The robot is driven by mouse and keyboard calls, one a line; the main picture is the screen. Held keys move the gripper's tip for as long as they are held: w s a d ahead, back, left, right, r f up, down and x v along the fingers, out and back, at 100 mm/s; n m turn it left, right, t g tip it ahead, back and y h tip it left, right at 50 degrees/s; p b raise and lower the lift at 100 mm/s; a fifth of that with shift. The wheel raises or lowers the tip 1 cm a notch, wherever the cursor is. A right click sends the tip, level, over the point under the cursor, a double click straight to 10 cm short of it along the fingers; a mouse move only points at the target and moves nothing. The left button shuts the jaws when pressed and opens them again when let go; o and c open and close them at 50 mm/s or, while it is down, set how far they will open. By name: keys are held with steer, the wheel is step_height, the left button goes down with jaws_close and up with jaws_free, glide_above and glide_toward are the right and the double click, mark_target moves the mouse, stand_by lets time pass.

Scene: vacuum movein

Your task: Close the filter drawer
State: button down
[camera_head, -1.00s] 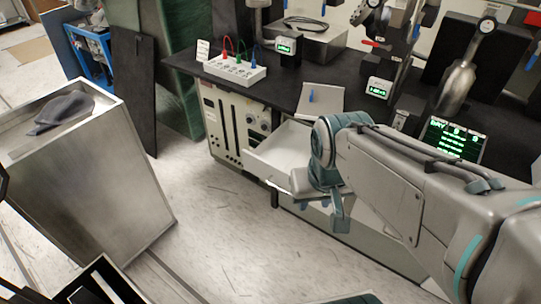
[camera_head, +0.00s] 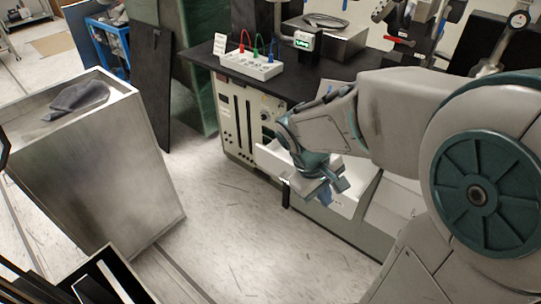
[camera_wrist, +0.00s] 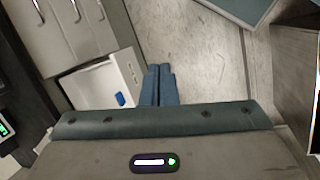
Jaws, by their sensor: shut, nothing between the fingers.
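The filter drawer (camera_head: 345,207) is a white, open-topped drawer that stands out from the cabinet under the black bench. My arm hides part of it in the head view. In the wrist view a white drawer (camera_wrist: 92,82) with a small blue piece (camera_wrist: 120,100) on it lies left of my fingers. My gripper (camera_head: 335,192) is shut and empty, pointing down by the outer front of the drawer. In the wrist view its teal fingers (camera_wrist: 160,84) are together beside the drawer's right edge. I cannot tell whether they touch it.
The black bench (camera_head: 212,58) carries a white box with coloured leads (camera_head: 250,64) and other instruments. A tall metal bin (camera_head: 110,165) stands at the left. The floor (camera_head: 230,225) between the bin and the cabinet is clear. Closed grey drawers with handles (camera_wrist: 70,25) show in the wrist view.

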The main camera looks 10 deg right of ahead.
steer(key=w+a+f+n+h+b, duration=0.2)
steer(key=w+f+n+h+b, duration=0.1)
steer(key=w+f+n+h, duration=0.35)
steer(key=n+t+h+b, duration=0.2)
steer(key=n+t+b, duration=0.5)
steer(key=n+t, duration=0.7)
glide_toward(280, 168)
steer(key=shift+n+g, duration=0.35)
steer(key=shift+g, duration=0.15)
steer(key=b+x, duration=0.1)
steer(key=x, duration=0.6)
steer(key=shift+w+a+r, duration=0.15)
steer(key=shift+a, duration=0.1)
steer(key=shift+w, duration=0.1)
